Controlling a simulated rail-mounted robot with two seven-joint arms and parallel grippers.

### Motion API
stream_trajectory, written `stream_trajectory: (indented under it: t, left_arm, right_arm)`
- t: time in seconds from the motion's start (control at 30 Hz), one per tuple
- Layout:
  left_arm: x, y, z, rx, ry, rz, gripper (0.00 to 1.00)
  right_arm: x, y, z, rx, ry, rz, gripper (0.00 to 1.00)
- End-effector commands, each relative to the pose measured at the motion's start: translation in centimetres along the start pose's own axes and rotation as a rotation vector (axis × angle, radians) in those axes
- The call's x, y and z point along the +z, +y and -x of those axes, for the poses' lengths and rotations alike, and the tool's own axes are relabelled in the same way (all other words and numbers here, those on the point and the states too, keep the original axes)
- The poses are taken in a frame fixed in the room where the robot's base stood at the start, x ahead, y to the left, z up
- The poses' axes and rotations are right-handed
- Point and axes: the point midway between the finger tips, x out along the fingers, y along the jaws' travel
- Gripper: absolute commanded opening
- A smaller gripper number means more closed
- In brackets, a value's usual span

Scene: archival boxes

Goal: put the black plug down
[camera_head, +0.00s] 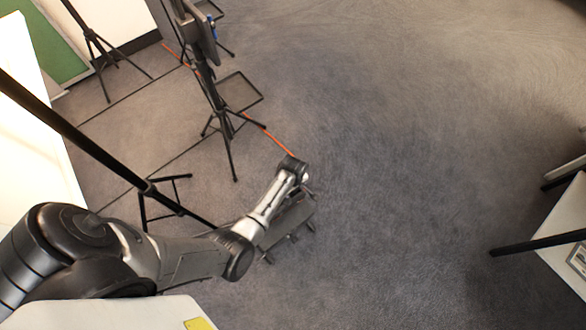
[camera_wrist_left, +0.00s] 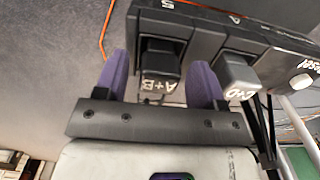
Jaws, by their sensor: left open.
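In the left wrist view, the black plug (camera_wrist_left: 163,62), labelled A+B, sits at a slot of a dark housing (camera_wrist_left: 200,38). My left gripper (camera_wrist_left: 160,75) is open, with one purple finger on each side of the plug. I cannot tell whether the fingers touch it. In the head view, my left arm reaches in from the lower left, and its gripper end (camera_head: 304,181) is above a small dark stand top (camera_head: 287,225). The plug is too small to make out there. My right gripper is in neither view.
A grey plug (camera_wrist_left: 238,72) labelled C+D is close to the right finger, beside a white round button (camera_wrist_left: 301,81). An orange cable (camera_head: 265,131) lies on the floor. Tripod stands (camera_head: 222,115) are behind the arm. The carpet (camera_head: 400,150) to the right is clear.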

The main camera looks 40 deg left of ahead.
Motion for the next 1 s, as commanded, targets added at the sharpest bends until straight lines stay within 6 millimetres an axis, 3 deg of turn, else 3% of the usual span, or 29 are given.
stream_trajectory:
  t: [0.23, 0.7, 1.0]
  left_arm:
    - [0.0, 0.0, 0.8, 0.001, 0.000, 0.000, 0.63]
    - [0.0, 0.1, 9.2, 0.001, 0.000, 0.000, 0.63]
    - [0.0, 0.0, 12.1, 0.000, 0.000, 0.000, 0.63]
  right_arm:
    - [-0.1, -0.1, 0.3, -0.004, 0.001, -0.005, 0.43]
    - [-1.7, -0.1, 5.2, -0.008, 0.002, -0.010, 0.43]
    - [-2.1, 0.1, 6.5, -0.003, 0.001, -0.004, 0.43]
